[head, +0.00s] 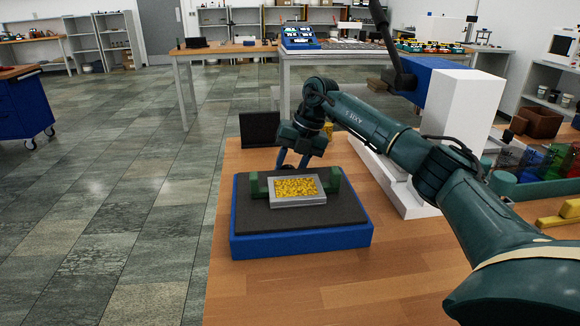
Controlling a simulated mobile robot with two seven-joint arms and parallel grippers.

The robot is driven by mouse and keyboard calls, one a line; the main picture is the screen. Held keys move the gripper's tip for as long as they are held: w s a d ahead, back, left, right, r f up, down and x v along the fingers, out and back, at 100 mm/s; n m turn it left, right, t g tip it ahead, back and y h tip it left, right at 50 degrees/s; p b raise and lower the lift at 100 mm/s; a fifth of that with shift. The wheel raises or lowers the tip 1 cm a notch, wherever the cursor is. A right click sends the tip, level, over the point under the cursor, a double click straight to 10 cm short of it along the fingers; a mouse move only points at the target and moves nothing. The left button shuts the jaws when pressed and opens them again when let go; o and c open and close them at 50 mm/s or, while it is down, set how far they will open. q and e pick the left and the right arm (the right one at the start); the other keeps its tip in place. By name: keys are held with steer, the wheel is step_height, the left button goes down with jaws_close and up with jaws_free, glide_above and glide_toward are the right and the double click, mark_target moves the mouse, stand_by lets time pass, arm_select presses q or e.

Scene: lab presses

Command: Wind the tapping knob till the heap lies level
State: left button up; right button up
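A blue-sided station with a dark grey top (345,215) stands on the wooden bench. On it a shallow silver tray (298,203) holds a yellow granular heap (296,187); its evenness is hard to judge from here. Green blocks (328,178) stand at the tray's left and right. My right gripper (293,164) points down just behind the tray, at the station's far edge. Its two fingers look spread with a gap between them, and I see nothing held. I cannot make out the tapping knob; it may be hidden behind the gripper or tray. My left gripper is out of view.
A dark upright panel (259,130) stands behind the station at the left. A white press with a blue head (462,110) and black lever stands at the right, behind my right arm. Coloured bins (553,160) lie farther right. The bench's front is clear.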

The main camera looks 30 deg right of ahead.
arm_select(q)
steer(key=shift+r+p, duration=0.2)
steer(key=shift+p, duration=0.15)
arm_select(e)
steer(key=shift+r, duration=0.15)
